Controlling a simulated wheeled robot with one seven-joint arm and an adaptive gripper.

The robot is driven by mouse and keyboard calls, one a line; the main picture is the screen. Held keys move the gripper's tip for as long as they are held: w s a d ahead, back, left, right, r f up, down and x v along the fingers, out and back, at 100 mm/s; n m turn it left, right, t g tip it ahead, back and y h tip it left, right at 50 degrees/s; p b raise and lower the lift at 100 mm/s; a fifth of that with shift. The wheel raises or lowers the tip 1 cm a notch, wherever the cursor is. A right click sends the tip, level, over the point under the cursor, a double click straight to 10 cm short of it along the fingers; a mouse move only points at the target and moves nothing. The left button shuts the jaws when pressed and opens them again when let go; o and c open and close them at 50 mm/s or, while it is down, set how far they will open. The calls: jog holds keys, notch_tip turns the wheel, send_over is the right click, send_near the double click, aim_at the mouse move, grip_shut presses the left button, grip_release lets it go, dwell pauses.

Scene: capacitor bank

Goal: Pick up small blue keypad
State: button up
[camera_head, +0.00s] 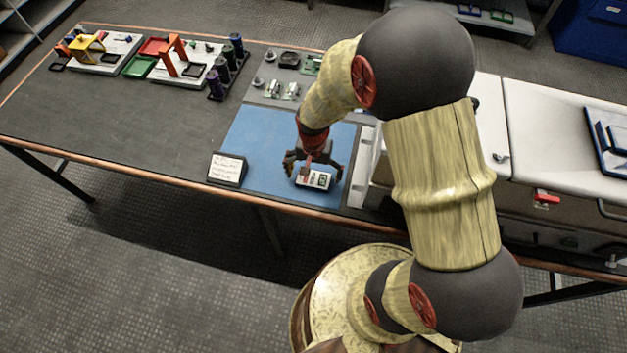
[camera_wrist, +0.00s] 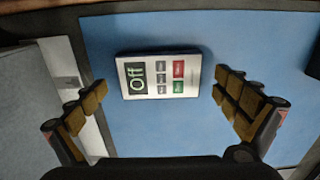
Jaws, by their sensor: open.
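The small keypad (camera_head: 314,180) lies on the blue mat (camera_head: 262,137) near the front of the bench. In the wrist view the keypad (camera_wrist: 159,77) has a white face, a dark screen reading "Off", and grey, red and green buttons. No blue shows on its face. My gripper (camera_head: 318,172) is over the keypad, pointing down. In the wrist view my gripper (camera_wrist: 158,98) is open, with one finger to each side of the keypad and gaps between. The fingers do not touch it. The keypad's far side is partly hidden by my gripper in the head view.
A small sign (camera_head: 227,169) stands on the mat's left part. Dark cylinders (camera_head: 225,70), a red frame (camera_head: 178,53) and a yellow frame (camera_head: 86,47) stand at the back left. A white cabinet (camera_head: 540,125) is at right. The bench's left middle is clear.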

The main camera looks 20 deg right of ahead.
jog(key=shift+c, duration=0.8)
jog(key=c, duration=1.1)
